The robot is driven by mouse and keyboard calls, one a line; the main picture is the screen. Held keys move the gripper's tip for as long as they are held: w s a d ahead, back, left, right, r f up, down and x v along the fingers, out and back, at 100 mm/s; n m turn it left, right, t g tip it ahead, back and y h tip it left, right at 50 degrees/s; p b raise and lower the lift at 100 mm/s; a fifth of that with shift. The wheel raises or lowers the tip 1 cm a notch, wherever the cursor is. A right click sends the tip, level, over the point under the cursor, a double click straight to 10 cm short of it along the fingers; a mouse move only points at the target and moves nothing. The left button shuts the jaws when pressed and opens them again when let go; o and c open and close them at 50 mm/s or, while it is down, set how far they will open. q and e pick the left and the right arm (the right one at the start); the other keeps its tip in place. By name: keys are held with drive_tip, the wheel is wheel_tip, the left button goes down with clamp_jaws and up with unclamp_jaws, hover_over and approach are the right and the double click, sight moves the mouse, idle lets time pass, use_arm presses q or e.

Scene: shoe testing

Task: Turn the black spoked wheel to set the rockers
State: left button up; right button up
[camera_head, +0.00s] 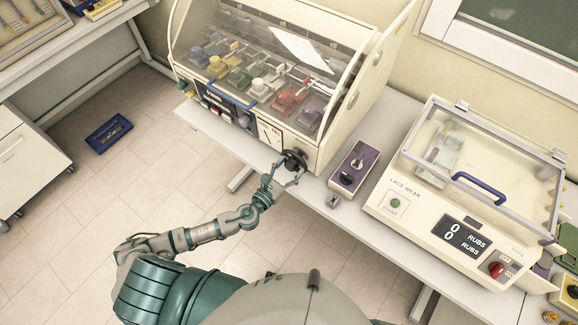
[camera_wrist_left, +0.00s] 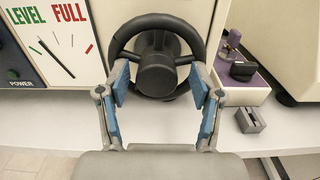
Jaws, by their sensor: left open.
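The black spoked wheel (camera_head: 294,160) is on the front panel of the cream testing machine, at its lower right corner. In the left wrist view the wheel (camera_wrist_left: 156,28) shows close up, with a thick rim, spokes and a protruding round hub. My left gripper (camera_head: 284,180) is in front of the wheel; it also shows in the left wrist view (camera_wrist_left: 160,88). Its blue-padded fingers are spread apart, on either side of the hub's lower part. I cannot tell whether they touch the wheel. A LEVEL/FULL dial (camera_wrist_left: 52,38) is left of the wheel. My right gripper is not seen.
The cream machine (camera_head: 285,75) holds several coloured rockers behind a clear cover. A purple-topped box (camera_head: 354,167) stands right of the wheel, with a small grey holder (camera_wrist_left: 250,120) near it. The lace wear machine (camera_head: 450,200) is farther right. A blue tray (camera_head: 109,133) lies on the floor.

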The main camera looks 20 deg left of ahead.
use_arm(q)
drive_tip(key=shift+d, duration=0.1)
drive_tip(key=shift+c, duration=1.4)
drive_tip(key=shift+a, duration=0.35)
drive_tip(key=c, duration=0.9)
drive_tip(key=shift+o, duration=0.2)
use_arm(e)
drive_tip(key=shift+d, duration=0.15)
